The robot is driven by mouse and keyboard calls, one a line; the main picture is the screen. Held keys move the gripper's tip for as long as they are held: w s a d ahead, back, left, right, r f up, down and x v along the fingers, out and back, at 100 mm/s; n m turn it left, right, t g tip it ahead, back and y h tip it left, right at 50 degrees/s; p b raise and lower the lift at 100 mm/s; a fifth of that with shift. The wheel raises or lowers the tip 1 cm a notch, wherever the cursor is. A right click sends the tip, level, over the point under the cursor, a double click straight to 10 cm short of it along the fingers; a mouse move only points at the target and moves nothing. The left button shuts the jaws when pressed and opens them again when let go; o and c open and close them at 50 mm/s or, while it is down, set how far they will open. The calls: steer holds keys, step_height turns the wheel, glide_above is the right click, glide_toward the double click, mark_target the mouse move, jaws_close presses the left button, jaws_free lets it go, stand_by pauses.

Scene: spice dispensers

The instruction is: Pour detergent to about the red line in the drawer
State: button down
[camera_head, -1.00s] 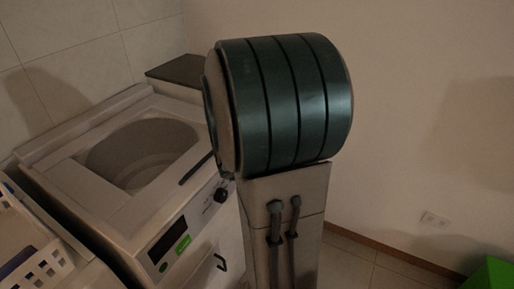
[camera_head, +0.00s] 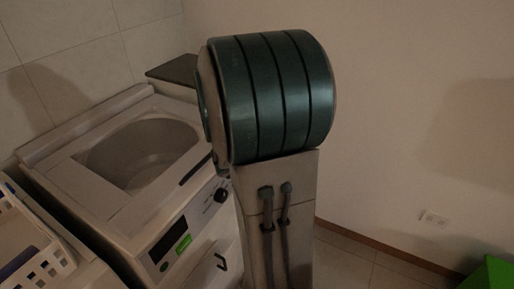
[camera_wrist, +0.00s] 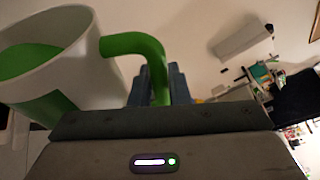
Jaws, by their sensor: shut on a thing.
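A white jug (camera_wrist: 97,78) with a green handle (camera_wrist: 135,42) shows at the left of the wrist view. Green detergent (camera_wrist: 28,60) shows inside it. My gripper (camera_wrist: 162,86) is shut on the handle, with its blue-grey fingers around it. A white washing machine (camera_head: 95,205) with an open round tub (camera_head: 140,152) stands left of my arm in the head view. A dark handle (camera_head: 221,262) sits on its front; I cannot tell if this is the drawer. No red line shows.
A white basket (camera_head: 40,265) stands at the lower left, beside the machine. A dark-topped surface (camera_head: 172,69) is behind it. A bare wall (camera_head: 420,110) and a green object (camera_head: 490,272) are at the right. A socket (camera_head: 433,218) is on the wall.

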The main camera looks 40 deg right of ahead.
steer(key=shift+w+r+n, duration=0.25)
steer(key=shift+w+n, duration=0.05)
steer(key=shift+w, duration=0.05)
stand_by(2.1)
steer(key=shift+w+r+n+g+p, duration=0.3)
steer(key=shift+w+r+n+p, duration=0.25)
steer(key=shift+p, duration=0.2)
stand_by(2.9)
steer(key=shift+s, duration=0.1)
